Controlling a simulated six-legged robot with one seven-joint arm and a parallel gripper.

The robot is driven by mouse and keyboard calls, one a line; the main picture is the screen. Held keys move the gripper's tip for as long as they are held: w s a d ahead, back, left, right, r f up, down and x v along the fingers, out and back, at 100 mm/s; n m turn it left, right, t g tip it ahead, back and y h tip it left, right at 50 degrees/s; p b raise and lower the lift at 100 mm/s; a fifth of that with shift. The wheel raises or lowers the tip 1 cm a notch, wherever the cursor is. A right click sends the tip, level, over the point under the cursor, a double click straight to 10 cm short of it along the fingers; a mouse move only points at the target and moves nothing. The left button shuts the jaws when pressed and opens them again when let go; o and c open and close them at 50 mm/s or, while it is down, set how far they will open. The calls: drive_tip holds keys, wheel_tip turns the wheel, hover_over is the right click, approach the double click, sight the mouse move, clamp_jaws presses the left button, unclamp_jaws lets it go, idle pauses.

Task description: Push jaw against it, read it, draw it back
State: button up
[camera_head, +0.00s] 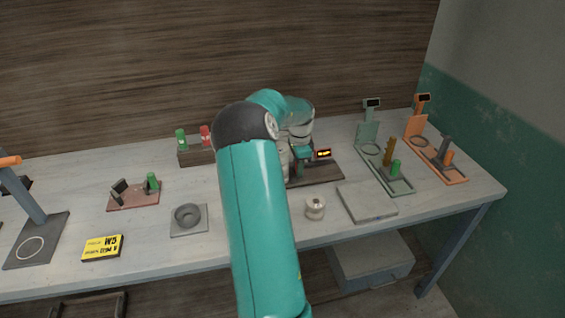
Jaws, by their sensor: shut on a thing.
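A low gauge with a dark base (325,174) and a small lit orange display (323,154) stands in the middle of the table. The display's reading is too small to make out. My gripper (302,168) is over the left part of this base, close to the display. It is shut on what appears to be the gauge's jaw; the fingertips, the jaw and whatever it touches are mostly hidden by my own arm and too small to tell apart. A pale round piece (315,208) stands on the table in front of the gauge.
A grey plate (367,201) lies right of the round piece. A green stand (367,135) and an orange stand (420,124) rise further right. Left are a grey ring holder (188,216), a pink-based fixture (122,200) and a yellow sign (102,247). A bottle block (196,157) stands behind.

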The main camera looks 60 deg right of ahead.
sight(305, 175)
drive_tip(key=shift+w+a, duration=0.4)
drive_tip(key=shift+w, duration=0.1)
idle(2.2)
drive_tip(key=shift+s+d, duration=1.25)
drive_tip(key=shift+s, duration=0.05)
idle(0.9)
drive_tip(key=o, duration=2)
drive_tip(key=shift+c, duration=0.2)
wheel_tip(305, 175, up, 7)
